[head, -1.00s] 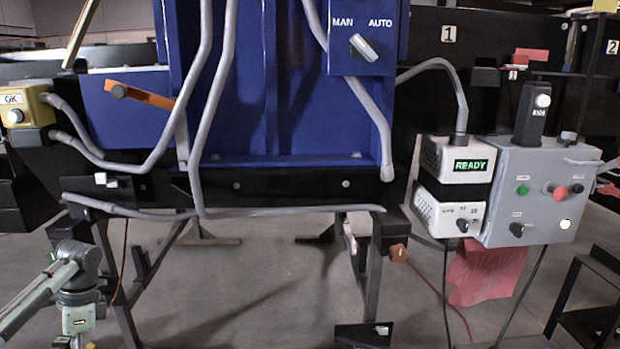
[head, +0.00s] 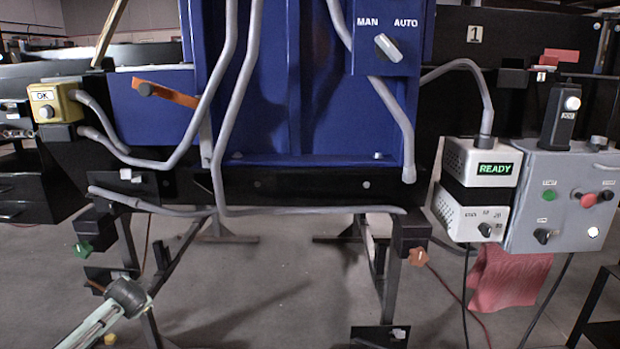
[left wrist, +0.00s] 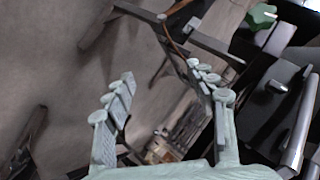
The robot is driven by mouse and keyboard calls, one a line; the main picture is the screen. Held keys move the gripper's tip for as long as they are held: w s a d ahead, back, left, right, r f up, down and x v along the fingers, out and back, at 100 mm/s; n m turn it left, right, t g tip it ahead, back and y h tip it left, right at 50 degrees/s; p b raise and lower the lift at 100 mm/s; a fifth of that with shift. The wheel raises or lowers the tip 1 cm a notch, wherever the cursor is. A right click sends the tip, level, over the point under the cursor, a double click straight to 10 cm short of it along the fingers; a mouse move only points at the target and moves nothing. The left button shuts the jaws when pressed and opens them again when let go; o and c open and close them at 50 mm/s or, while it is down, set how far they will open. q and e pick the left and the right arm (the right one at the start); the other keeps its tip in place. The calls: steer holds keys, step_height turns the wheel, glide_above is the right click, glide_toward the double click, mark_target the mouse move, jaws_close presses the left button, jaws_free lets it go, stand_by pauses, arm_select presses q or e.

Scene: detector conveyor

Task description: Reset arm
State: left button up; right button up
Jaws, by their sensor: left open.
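My left arm (head: 112,311) reaches in at the lower left of the head view, low in front of the blue machine's frame; its fingertips are not clear there. In the left wrist view my left gripper (left wrist: 160,76) is open, its two pale fingers apart with only floor and dark frame parts behind them. Nothing is between the fingers. My right arm and gripper are not in view.
The blue machine (head: 290,90) with a MAN/AUTO switch (head: 388,47) fills the centre. A yellow OK box (head: 56,104) is left; a READY unit (head: 480,170) and grey control box (head: 570,200) are right. A green knob (head: 83,248) sits near my arm. Floor below is open.

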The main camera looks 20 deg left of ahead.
arm_select(q)
steer(key=s+d+f+g+h, duration=0.1)
steer(key=s+d+f+h, duration=0.1)
steer(key=s+d+f, duration=0.6)
steer(key=s+d+f+g+h, duration=0.2)
steer(key=s+d+f, duration=0.7)
steer(key=d+f, duration=0.6)
steer(key=shift+s+d+h, duration=0.25)
steer(key=shift+d+h, duration=0.35)
steer(key=shift+d, duration=0.5)
steer(key=shift+n+g+h, duration=0.3)
steer(key=shift+g+h, duration=0.3)
steer(key=shift+h, duration=0.3)
steer(key=s+d+f, duration=0.1)
steer(key=s+d, duration=0.1)
steer(key=d, duration=0.1)
steer(key=s+d+f, duration=0.1)
steer(key=s+d, duration=0.2)
steer(key=s+d+f, duration=0.1)
steer(key=s+d, duration=0.2)
steer(key=shift+s+d+f, duration=0.2)
steer(key=shift+d+f, duration=0.05)
steer(key=shift+f, duration=0.1)
steer(key=shift+c, duration=0.2)
